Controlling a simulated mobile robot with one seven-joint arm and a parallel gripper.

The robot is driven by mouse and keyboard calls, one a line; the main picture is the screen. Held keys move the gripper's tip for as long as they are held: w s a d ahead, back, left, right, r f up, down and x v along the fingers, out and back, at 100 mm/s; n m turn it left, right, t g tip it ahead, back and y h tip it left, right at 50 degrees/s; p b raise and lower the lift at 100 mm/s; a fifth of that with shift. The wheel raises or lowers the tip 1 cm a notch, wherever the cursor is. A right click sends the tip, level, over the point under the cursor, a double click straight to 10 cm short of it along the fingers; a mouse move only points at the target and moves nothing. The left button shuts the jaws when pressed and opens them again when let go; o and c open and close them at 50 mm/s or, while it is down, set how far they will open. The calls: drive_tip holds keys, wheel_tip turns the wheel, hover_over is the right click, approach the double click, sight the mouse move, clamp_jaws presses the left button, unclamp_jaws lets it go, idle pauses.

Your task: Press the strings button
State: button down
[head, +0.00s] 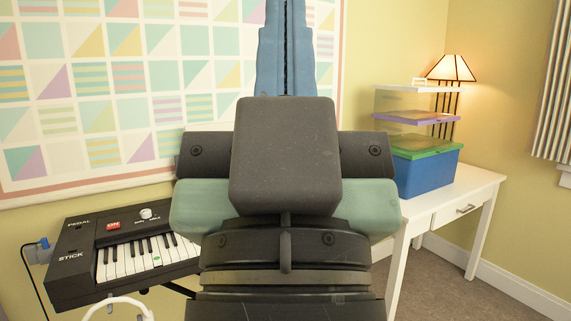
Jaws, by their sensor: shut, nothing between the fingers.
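A black keyboard (76,262) stands at the lower left, with white and black keys, a red "ON" button (113,226) and a white knob (146,214). Its right part is hidden behind my arm. I cannot see a button marked strings. My gripper (286,8) has blue fingers pointing up at the top middle, in front of the patterned wall hanging. The fingers are shut with only a thin dark line between them. They look well apart from the keyboard.
A white desk (470,190) stands at the right with a blue box (425,173), stacked clear containers (415,102) and a lit lamp (452,68). A patterned hanging (120,75) covers the wall behind. A blue plug (43,243) with a cable sits at the keyboard's left end.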

wheel_tip(320, 180, up, 26)
drive_tip(key=p, duration=2.3)
drive_tip(key=shift+r, duration=0.1)
